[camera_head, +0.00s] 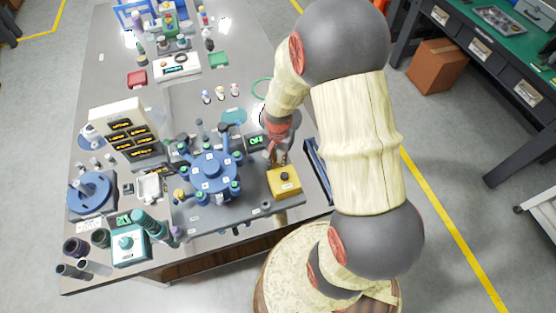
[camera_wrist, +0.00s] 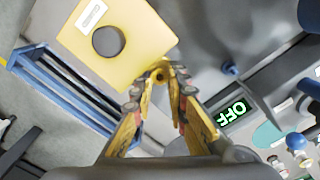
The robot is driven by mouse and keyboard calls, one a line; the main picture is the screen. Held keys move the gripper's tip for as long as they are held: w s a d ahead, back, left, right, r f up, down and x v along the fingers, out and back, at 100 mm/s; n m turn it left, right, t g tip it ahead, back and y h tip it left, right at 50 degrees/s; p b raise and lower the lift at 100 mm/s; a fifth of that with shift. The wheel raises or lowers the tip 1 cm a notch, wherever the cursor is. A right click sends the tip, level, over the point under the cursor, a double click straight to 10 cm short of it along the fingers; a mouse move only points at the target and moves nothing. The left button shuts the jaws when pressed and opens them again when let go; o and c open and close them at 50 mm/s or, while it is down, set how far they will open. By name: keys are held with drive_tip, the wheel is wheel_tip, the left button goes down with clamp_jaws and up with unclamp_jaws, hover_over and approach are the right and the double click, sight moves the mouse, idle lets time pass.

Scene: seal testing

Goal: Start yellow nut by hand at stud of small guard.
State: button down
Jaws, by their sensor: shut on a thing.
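My gripper (camera_wrist: 161,84) points down over the grey bench plate, its fingertips close together around a small yellow nut (camera_wrist: 158,73). It also shows in the head view (camera_head: 277,156), just behind a yellow box (camera_head: 284,180) with a dark round knob on top. The yellow box is large in the wrist view (camera_wrist: 140,38), right beside the fingertips. The nut cannot be made out in the head view. I cannot identify the small guard or its stud; the fingers may hide the stud. Whether the nut touches anything below is unclear.
A blue round fixture (camera_head: 211,174) with several posts stands left of my gripper. A small display reading OFF (camera_wrist: 233,113) is close to the fingers. A blue-railed rack (camera_head: 318,172) lies right of the yellow box. Cylinders and a teal box (camera_head: 130,246) stand front left.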

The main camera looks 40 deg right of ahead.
drive_tip(key=shift+s+m, duration=0.1)
drive_tip(key=shift+m, duration=0.9)
drive_tip(key=c, duration=1.7)
unclamp_jaws()
drive_tip(key=shift+f, duration=0.1)
wheel_tip(320, 180, up, 9)
drive_tip(key=p, duration=0.7)
